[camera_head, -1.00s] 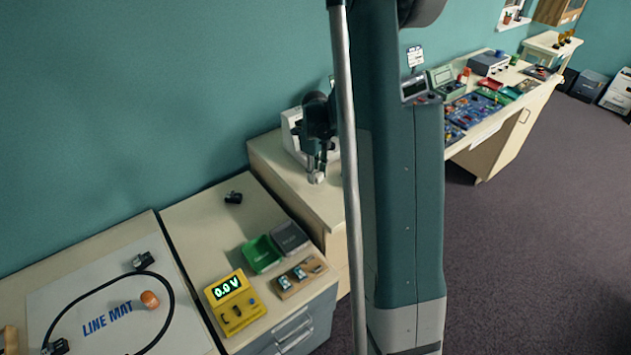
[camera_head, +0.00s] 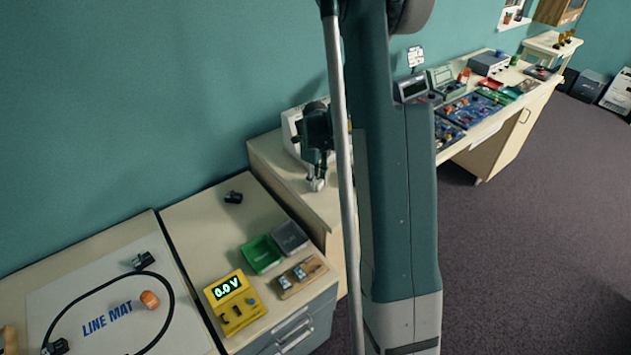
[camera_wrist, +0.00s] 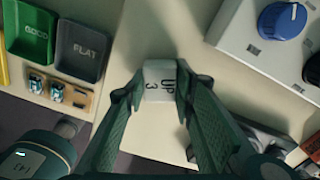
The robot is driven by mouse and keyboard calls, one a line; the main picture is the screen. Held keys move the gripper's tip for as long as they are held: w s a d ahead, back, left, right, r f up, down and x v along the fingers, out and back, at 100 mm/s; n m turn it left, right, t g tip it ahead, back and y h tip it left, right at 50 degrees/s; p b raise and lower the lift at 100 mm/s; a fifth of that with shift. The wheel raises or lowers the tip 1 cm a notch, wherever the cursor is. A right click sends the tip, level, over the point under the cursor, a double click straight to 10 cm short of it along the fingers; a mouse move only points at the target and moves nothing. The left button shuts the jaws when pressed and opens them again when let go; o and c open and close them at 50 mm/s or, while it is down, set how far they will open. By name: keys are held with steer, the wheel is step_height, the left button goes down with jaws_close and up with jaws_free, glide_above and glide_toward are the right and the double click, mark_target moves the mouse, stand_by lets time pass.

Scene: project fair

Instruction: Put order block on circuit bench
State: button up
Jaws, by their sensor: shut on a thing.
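My gripper (camera_head: 316,168) is shut on a pale block marked "UP 3" (camera_wrist: 160,82), which I take as the order block. The block also shows as a small white shape (camera_head: 317,185) below the fingers in the head view. The fingers (camera_wrist: 158,88) press on its two sides. It is over the cream bench; I cannot tell whether it touches the top. The long bench with blue boards (camera_head: 466,108) at the right looks like the circuit bench. My arm hides its left end.
A white box with a blue knob (camera_wrist: 284,20) is close beside my gripper. The lower left bench holds a green tray (camera_head: 262,255), a grey tray (camera_head: 290,238), a battery holder (camera_head: 300,276) and a yellow meter (camera_head: 235,302). Open floor (camera_head: 530,220) lies right.

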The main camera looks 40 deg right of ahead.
steer(key=shift+f, duration=0.15)
steer(key=o, duration=0.9)
steer(key=shift+r, duration=6.15)
steer(key=shift+a+r, duration=0.1)
